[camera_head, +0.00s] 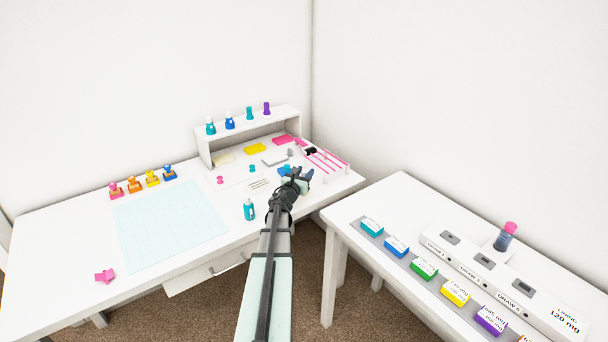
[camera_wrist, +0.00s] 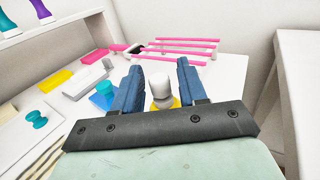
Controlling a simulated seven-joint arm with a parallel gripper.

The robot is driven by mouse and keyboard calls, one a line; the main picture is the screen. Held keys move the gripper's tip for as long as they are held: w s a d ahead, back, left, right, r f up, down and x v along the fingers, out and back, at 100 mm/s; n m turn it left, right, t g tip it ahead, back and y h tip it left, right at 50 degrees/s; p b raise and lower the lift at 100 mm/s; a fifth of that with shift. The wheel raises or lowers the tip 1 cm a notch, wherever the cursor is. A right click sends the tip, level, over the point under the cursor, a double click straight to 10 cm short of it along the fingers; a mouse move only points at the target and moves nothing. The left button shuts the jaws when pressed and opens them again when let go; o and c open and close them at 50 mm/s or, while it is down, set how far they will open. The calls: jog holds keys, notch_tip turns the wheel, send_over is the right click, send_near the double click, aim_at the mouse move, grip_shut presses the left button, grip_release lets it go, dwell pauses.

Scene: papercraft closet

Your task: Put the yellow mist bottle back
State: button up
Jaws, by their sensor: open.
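In the wrist view, a small upright thing with a white-grey top and a yellow lower part (camera_wrist: 161,101) stands between my gripper's fingers; it looks like the yellow mist bottle. Its lower end is partly hidden by the gripper's dark bar. My gripper (camera_wrist: 158,68) is open, with one blue finger on each side of it; I cannot tell whether either touches. In the head view my gripper (camera_head: 300,175) is over the right part of the white desk (camera_head: 80,235), and the yellow bottle is hidden there. Other bottles stand on the white shelf (camera_head: 255,126), none yellow.
A pink-barred rack (camera_wrist: 185,47) lies just beyond my gripper. A blue item (camera_wrist: 103,97) and a grey box (camera_wrist: 85,82) are to its left. A teal bottle (camera_head: 249,210) stands near the desk's front edge. A second table (camera_head: 350,215) is at right, across a gap.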

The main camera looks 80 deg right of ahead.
jog(key=shift+r, duration=0.15)
jog(key=v, duration=1.2)
jog(key=shift+a, duration=0.1)
